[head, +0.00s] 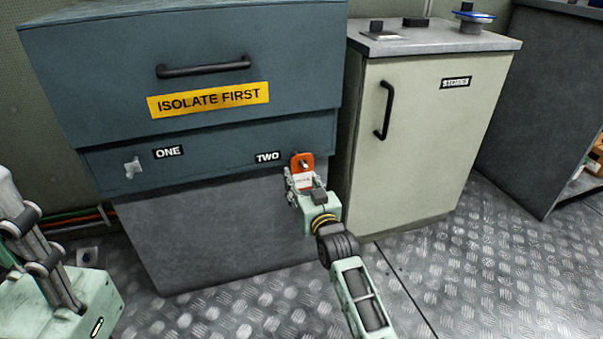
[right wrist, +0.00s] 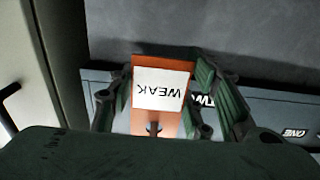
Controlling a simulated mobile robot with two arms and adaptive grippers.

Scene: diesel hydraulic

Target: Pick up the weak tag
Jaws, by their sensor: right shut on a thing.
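The weak tag (head: 302,164) is an orange plate with a white label, at the front of the blue-grey cabinet, just right of the label "TWO". In the right wrist view the tag (right wrist: 161,90) shows the word "WEAK" upside down, between the fingers. My right gripper (head: 301,181) is shut on the tag. A dark peg or hook shows at the tag's hole; I cannot tell whether the tag still hangs on it. My left gripper is not in view; part of my left arm shows at the left edge.
The blue-grey cabinet (head: 110,66) has a black handle (head: 204,67), a yellow "ISOLATE FIRST" sign (head: 208,100) and a small grey fitting (head: 133,168) by "ONE". A pale "STORES" cupboard (head: 430,140) stands close on the right. The metal floor (head: 470,270) in front is clear.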

